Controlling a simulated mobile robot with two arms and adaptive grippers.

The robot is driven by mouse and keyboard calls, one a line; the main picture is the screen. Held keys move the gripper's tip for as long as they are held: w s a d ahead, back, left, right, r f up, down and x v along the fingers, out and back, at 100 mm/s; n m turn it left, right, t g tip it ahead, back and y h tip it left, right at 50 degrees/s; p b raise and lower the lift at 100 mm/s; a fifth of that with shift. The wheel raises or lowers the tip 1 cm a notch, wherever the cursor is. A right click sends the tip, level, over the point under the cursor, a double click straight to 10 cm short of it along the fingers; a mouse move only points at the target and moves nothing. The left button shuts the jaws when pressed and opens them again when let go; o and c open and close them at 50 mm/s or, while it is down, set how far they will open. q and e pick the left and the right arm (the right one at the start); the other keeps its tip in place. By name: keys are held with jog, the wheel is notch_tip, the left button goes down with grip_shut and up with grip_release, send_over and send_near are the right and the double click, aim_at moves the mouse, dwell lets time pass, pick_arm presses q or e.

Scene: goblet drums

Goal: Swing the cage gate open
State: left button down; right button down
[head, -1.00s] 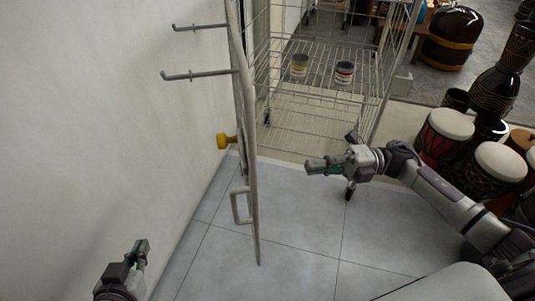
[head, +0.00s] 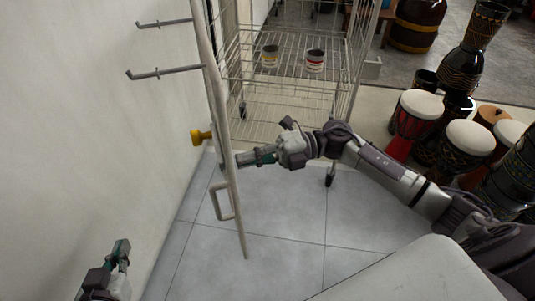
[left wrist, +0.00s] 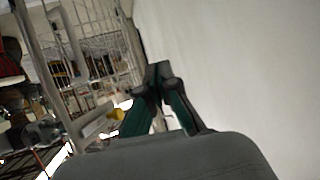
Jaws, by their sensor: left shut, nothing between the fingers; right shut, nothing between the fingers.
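The cage gate (head: 219,120) is swung out from the wire cage (head: 290,95) and shows nearly edge-on in the head view. It has a loop handle (head: 222,203), a yellow knob (head: 201,136) and two prongs toward the wall. My right gripper (head: 240,160) is shut and empty, its tip at the gate's right side just above the handle; I cannot tell if it touches. My left gripper (head: 122,250) is shut and empty, low at the left by the wall, apart from the gate. In the left wrist view its fingers (left wrist: 158,72) meet at the tips.
A white wall (head: 90,110) stands close on the left of the gate. Two small cans, one yellow-labelled (head: 270,56) and one red-labelled (head: 315,61), sit on the cage shelf. Several drums (head: 417,115) crowd the right. The tiled floor (head: 285,215) in front is clear.

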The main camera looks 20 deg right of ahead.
aim_at(195, 139)
pick_arm(q)
jog(key=shift+w+d+r, duration=0.1)
jog(key=shift+w+r, duration=0.05)
jog(key=shift+r, duration=0.1)
pick_arm(e)
jog(key=shift+a, duration=0.4)
